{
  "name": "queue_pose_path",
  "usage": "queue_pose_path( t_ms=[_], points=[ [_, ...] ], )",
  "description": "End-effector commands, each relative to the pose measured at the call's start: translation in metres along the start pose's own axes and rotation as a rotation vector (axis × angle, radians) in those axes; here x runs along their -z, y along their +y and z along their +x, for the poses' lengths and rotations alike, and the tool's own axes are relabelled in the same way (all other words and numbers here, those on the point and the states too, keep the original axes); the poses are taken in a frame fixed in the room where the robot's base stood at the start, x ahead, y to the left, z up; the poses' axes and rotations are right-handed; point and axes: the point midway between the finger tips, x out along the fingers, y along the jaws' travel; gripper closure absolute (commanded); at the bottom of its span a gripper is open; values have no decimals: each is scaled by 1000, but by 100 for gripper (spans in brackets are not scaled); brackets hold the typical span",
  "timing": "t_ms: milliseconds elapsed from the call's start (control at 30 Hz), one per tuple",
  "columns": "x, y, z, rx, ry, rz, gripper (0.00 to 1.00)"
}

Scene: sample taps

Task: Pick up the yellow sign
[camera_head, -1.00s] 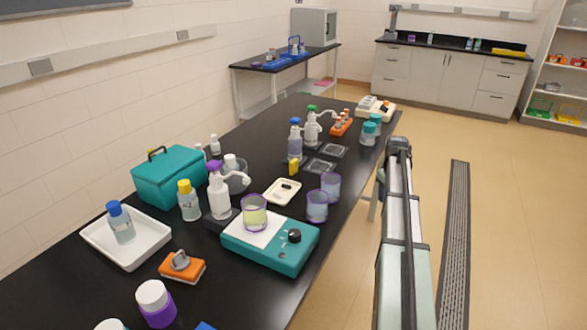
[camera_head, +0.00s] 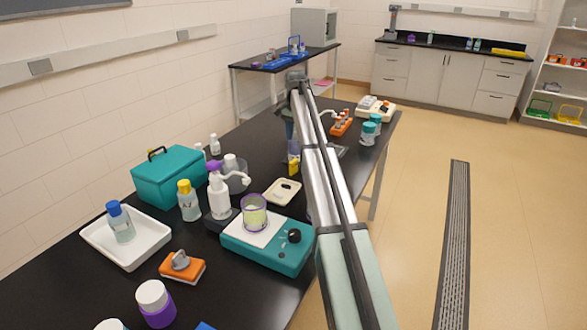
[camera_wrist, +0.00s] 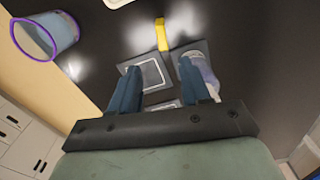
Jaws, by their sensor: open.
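The yellow sign (camera_head: 294,167) is a small upright block on the black bench, just left of my arm in the head view. In the wrist view the yellow sign (camera_wrist: 161,34) is at the top middle, beyond my fingertips and roughly in line with the gap between them. My gripper (camera_wrist: 160,82) is open, with two blue fingers apart and nothing between them but the bench and a flat dark plate. It is clear of the sign.
A purple-rimmed beaker (camera_wrist: 45,38) stands at the upper left of the wrist view. A pale bottle (camera_wrist: 205,78) is close beside the right finger. Flat dark plates (camera_wrist: 150,72) lie below. A white tray (camera_head: 282,192) and teal scale (camera_head: 265,246) are near the sign.

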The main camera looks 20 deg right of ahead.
Motion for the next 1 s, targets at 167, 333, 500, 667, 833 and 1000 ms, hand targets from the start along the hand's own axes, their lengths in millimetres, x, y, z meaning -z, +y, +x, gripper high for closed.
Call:
queue_pose_path(
  t_ms=[167, 333, 500, 667, 833, 1000],
  points=[
    [-2, -2, 10, -1, -2, 10, 53],
    [-2, -1, 33, -2, -2, 8, 53],
    [-2, -1, 63, -2, -2, 8, 53],
    [-2, -2, 82, -1, -2, 7, 53],
    [-2, -2, 89, 0, -1, 7, 53],
    [-5, -3, 106, -1, -2, 7, 53]
  ],
)
